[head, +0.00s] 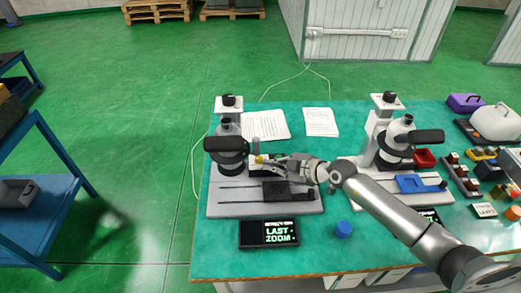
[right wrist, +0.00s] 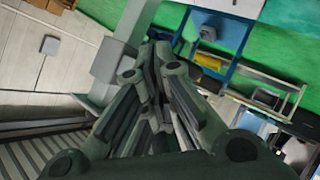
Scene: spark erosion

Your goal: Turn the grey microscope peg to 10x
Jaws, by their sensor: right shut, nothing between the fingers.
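The grey microscope (head: 228,104) stands at the left of the green table, with a dark eyepiece tube, a grey base and a dark stage block (head: 276,191). My right gripper (head: 263,161) reaches in from the right, just right of its dark head and above the stage block. The gripper is shut and empty; it also shows shut in the right wrist view (right wrist: 157,60). A small yellow spot (head: 258,159) shows at its tips. I cannot make out the peg or its setting. A dark display (head: 268,233) in front reads "LAST ZOOM". My left gripper is out of view.
A second microscope (head: 387,101) with a blue stage block (head: 411,184) stands to the right, partly behind my right arm. A blue cap (head: 343,230) lies near the front edge. Papers (head: 320,122) lie at the back; several small items crowd the right end.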

